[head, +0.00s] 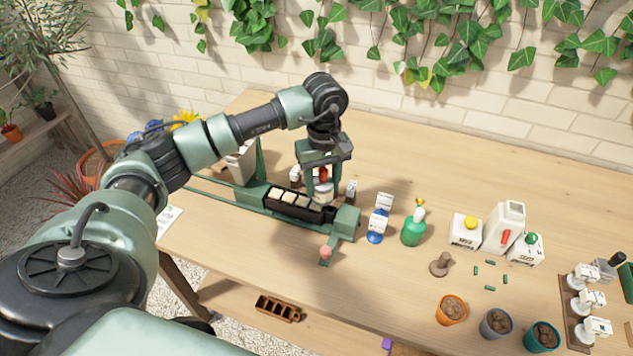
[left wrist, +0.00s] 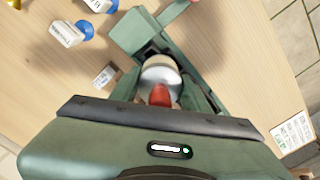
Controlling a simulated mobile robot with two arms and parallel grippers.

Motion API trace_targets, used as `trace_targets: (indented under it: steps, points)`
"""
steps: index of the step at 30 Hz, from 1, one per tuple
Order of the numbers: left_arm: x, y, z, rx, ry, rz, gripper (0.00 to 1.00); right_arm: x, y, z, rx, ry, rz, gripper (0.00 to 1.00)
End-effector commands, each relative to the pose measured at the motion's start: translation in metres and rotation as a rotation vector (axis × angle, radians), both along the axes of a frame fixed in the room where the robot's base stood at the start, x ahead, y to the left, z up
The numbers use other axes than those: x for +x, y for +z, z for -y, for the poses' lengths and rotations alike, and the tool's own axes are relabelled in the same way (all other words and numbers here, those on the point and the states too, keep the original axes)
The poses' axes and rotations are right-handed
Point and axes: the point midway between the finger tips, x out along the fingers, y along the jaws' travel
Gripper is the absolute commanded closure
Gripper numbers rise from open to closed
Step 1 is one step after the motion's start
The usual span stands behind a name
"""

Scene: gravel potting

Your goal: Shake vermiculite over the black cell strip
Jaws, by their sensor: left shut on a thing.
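The black cell strip (head: 290,207) lies in a green holder (head: 343,225) on the table. Several of its cells show pale tops; the right end looks dark and is partly below the gripper. My left gripper (head: 322,178) is shut on a pale shaker (head: 323,194) with a red part, over the right end of the strip. In the left wrist view the shaker (left wrist: 161,72) shows a pale, metallic round end above the green holder (left wrist: 138,33) and hides most of the strip. I cannot tell whether any grains are falling. My right gripper is not in view.
Blue-capped bottles (head: 380,217) and a green bottle (head: 414,226) stand right of the holder. White containers (head: 503,228), soil-filled pots (head: 497,322) and small green pieces lie farther right. A pink knob (head: 326,252) sticks out in front. The table's back right is clear.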

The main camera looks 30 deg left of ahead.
Motion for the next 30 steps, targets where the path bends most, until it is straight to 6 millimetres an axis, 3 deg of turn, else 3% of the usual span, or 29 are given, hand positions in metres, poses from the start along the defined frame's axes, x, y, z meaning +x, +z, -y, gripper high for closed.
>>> trace_targets:
  steps: [8,22,30]
  points:
    - [0.0,0.003,-0.001,0.001,0.001,0.0,0.83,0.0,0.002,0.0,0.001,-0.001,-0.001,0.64]
    - [0.0,0.047,-0.001,0.001,0.001,-0.001,0.83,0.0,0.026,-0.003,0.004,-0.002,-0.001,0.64]
    - [0.0,0.05,-0.001,0.001,0.001,-0.001,0.83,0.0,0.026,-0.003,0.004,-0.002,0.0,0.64]
